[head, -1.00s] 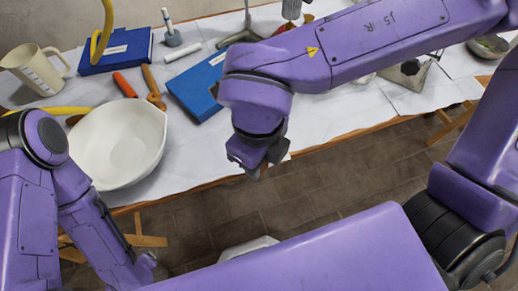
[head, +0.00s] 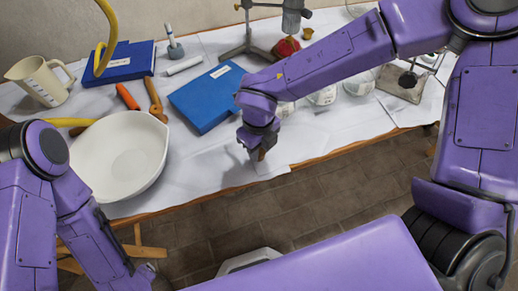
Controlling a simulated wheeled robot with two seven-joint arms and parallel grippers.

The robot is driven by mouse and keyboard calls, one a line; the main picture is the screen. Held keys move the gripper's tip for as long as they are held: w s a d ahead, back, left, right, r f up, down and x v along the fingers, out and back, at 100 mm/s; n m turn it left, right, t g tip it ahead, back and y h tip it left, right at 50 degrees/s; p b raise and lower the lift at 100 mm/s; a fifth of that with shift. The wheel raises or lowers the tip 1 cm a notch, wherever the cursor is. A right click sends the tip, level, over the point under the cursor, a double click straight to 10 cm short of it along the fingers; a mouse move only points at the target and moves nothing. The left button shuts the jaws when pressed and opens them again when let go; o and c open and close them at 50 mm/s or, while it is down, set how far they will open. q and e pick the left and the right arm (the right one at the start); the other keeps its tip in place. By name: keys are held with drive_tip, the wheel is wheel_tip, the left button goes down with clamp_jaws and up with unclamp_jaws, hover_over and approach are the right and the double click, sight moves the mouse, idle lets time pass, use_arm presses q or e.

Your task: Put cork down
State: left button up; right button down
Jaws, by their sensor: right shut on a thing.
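My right gripper (head: 259,151) is over the front edge of the white-covered table, just in front of the blue book. It is shut on a small brown piece, the cork (head: 262,154), of which only a little shows at the fingertips. I cannot tell whether the cork touches the table. My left gripper (head: 148,277) hangs low at the bottom left, below the table edge. Its fingers are too small and dark to tell open from shut.
A white bowl (head: 118,155) stands at the table's left front. Behind are a blue book (head: 205,97), another blue book (head: 125,62), a beige jug (head: 40,82), an orange-handled tool (head: 127,97) and a metal stand (head: 248,45). White cloth right of the bowl is clear.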

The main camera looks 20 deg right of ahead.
drive_tip(key=shift+f, duration=0.65)
drive_tip(key=shift+f, duration=0.1)
drive_tip(key=c, duration=0.8)
unclamp_jaws()
wheel_tip(320, 180, up, 12)
drive_tip(key=shift+r+p, duration=0.15)
drive_tip(key=shift+p, duration=0.3)
